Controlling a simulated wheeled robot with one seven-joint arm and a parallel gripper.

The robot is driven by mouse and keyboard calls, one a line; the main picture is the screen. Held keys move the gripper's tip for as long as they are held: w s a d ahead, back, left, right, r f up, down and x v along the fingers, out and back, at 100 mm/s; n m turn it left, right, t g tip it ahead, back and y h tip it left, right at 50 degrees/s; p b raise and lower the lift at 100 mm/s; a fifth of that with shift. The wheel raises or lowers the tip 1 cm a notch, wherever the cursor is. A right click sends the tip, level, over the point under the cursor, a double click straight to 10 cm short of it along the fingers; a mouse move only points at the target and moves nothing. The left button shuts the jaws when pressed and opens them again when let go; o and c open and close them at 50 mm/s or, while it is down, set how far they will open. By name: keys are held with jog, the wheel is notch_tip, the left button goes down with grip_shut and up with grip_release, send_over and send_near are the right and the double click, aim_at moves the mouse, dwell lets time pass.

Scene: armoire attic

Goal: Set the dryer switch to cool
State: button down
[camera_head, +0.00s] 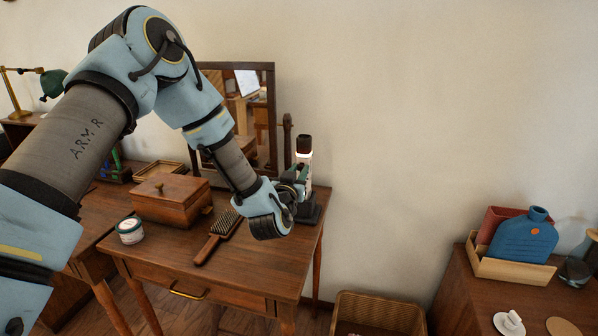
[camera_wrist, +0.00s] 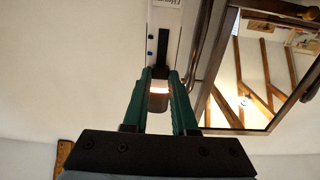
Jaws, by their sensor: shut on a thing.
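The dryer (camera_head: 306,170) has a white body with a dark end on top and stands upright in a black holder (camera_head: 309,213) at the right of the wooden table. My gripper (camera_head: 298,180) reaches it from the left and covers part of it. In the wrist view the dryer's white face (camera_wrist: 180,40) carries a dark strip (camera_wrist: 163,45) with small blue marks beside it. My gripper's green fingers (camera_wrist: 160,76) close over the lower end of this strip, on what seems to be the switch. The exact contact and the switch's setting cannot be told.
A mirror (camera_head: 262,125) stands close behind my gripper. A hairbrush (camera_head: 218,236), a wooden box (camera_head: 170,200) and a small jar (camera_head: 130,230) lie to the left on the table (camera_head: 240,265). A wicker basket (camera_head: 378,312) stands on the floor. The wall to the right is bare.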

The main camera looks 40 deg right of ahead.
jog(key=shift+f, duration=0.1)
jog(key=f+b, duration=0.1)
jog(key=b, duration=0.1)
jog(key=shift+f+b, duration=0.4)
jog(key=c, duration=0.7)
grip_release()
jog(key=b+v, duration=0.3)
jog(key=v, duration=0.7)
jog(key=shift+s+a, duration=0.2)
jog(key=shift+a, duration=0.15)
